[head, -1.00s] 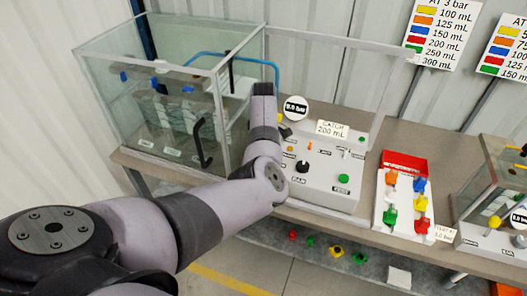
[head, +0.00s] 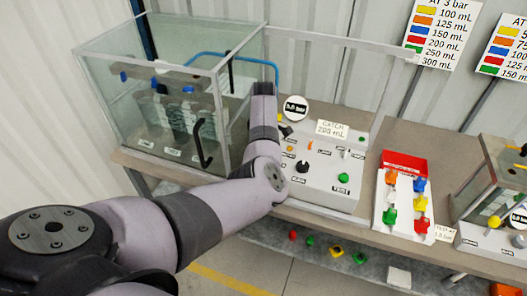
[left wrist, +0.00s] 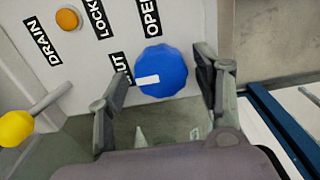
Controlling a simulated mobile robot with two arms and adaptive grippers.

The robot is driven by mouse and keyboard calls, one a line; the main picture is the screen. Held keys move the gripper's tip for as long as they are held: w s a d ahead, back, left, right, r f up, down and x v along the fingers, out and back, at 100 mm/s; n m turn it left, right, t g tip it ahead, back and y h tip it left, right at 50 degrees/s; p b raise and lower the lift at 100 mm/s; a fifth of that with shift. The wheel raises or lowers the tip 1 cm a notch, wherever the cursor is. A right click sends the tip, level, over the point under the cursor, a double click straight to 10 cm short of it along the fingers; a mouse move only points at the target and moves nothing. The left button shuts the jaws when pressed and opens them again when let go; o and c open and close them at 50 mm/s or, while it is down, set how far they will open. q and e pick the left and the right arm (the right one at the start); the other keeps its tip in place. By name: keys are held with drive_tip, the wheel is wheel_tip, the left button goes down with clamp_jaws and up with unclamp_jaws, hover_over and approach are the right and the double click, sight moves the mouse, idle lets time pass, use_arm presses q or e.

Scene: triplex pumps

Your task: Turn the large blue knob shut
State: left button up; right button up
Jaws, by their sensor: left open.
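The large blue knob (left wrist: 168,66) is on a pale panel in the left wrist view. Its white pointer bar points left, toward a partly hidden label (left wrist: 120,70) ending in "UT". An "OPEN" label (left wrist: 150,18) is above the knob. My left gripper (left wrist: 163,72) is open, with one finger on each side of the knob. Small gaps show between the fingers and the knob, so I see no clear grip. In the head view my left arm hides the gripper and this knob. My right gripper is not in view.
A yellow ball-ended lever (left wrist: 17,128) and an orange button (left wrist: 68,19) are left of the knob. In the head view a glass tank (head: 170,110) stands left of my arm. The control box (head: 325,185) and a colored-valve tray (head: 380,215) are to the right.

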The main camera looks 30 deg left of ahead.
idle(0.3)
use_arm(q)
wheel_tip(320, 180, up, 12)
idle(0.4)
drive_tip(key=shift+f, duration=0.1)
idle(0.4)
